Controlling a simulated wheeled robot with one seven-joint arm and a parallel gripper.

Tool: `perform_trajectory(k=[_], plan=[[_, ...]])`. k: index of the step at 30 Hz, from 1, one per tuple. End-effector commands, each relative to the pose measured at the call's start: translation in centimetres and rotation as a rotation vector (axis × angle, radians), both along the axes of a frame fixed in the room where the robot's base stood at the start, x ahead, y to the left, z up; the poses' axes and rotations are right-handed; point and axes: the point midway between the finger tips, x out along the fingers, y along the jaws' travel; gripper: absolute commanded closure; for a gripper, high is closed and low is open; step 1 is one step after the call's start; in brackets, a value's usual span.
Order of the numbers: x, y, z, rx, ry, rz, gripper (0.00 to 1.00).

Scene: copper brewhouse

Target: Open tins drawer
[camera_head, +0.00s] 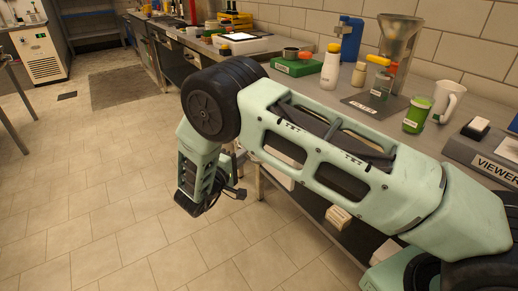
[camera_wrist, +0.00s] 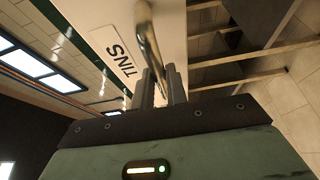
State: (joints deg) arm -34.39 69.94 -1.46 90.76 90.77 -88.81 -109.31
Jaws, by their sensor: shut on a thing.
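The tins drawer shows in the wrist view as a pale front panel (camera_wrist: 92,22) with a white label (camera_wrist: 117,56) reading TINS, seen tilted. A brass bar handle (camera_wrist: 148,42) runs down the front. My gripper (camera_wrist: 163,82) is shut on the handle, with its two grey fingers on either side of the bar. In the head view my arm reaches down in front of the bench and hides most of the drawer area, so the handle and grip do not show there. I cannot tell how far the drawer stands out.
The bench top (camera_head: 335,103) carries a green box (camera_head: 293,67), a white bottle (camera_head: 331,68), a metal hopper (camera_head: 398,50), a green tin (camera_head: 416,115), a white jug (camera_head: 447,101) and a box marked VIEWER (camera_head: 490,158). The tiled floor (camera_head: 110,200) at left is clear.

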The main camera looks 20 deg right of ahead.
Motion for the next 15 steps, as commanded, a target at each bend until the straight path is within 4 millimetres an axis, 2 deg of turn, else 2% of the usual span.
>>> perform_trajectory(k=[3,6,15], plan=[[-0.4,1.7,-0.1,0.000,0.001,0.001,1.00],[-0.6,2.7,-0.1,0.002,0.001,0.000,1.00],[-0.8,3.7,-0.1,0.000,0.002,-0.001,1.00]])
